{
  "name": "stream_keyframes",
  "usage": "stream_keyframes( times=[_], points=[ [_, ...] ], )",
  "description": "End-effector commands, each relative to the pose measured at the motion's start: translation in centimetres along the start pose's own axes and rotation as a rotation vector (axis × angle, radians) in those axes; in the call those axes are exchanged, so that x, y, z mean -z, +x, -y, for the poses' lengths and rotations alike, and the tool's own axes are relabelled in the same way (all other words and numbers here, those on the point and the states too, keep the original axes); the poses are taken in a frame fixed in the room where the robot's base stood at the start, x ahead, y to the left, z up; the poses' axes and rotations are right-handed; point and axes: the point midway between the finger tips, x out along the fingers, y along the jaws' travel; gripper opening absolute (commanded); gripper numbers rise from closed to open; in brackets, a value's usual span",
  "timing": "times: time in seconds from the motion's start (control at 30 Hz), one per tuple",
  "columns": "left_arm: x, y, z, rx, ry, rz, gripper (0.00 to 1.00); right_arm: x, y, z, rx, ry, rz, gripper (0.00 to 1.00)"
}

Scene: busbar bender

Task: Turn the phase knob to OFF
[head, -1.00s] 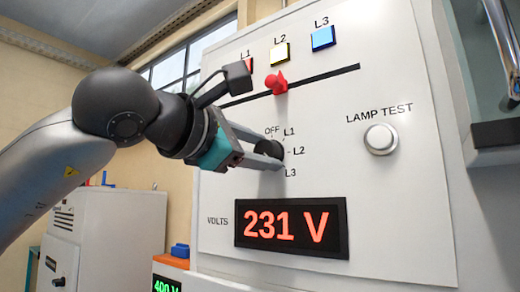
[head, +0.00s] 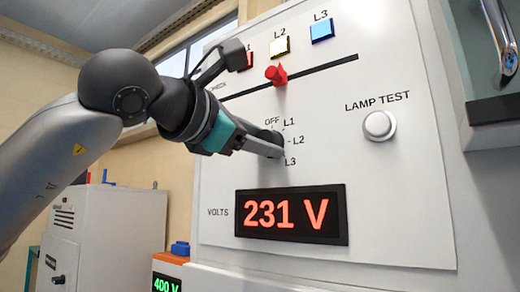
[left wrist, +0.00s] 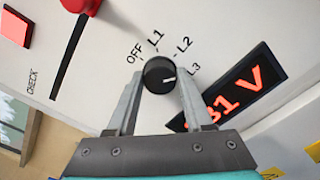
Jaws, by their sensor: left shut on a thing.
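The phase knob (head: 273,137) is a black round dial on the light panel. The labels OFF, L1, L2 and L3 are set around it. In the left wrist view the knob (left wrist: 158,70) shows a white pointer mark aimed toward the L3 side. My left gripper (head: 270,146) is shut on the knob, one finger on either side. Its fingers (left wrist: 160,88) also show in the left wrist view. In the head view the gripper hides part of the knob. My right gripper is not in view.
The voltage display (head: 291,215) below the knob reads 231 V. A red slider handle (head: 276,75) stands out from a slot above. Three lamps and the LAMP TEST button (head: 379,125) are on the same panel. A grey cabinet (head: 110,230) stands at the left.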

Motion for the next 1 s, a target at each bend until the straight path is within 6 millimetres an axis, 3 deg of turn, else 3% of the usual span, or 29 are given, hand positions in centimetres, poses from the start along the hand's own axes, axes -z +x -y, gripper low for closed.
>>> stream_keyframes(
  times=[0.3,1.0],
  points=[
    [0.2,0.0,0.3,0.001,-0.293,0.002,0.00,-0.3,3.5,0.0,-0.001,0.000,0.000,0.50],
    [0.1,0.0,0.0,0.001,-0.959,0.002,0.00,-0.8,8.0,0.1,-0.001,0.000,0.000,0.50]
  ],
)
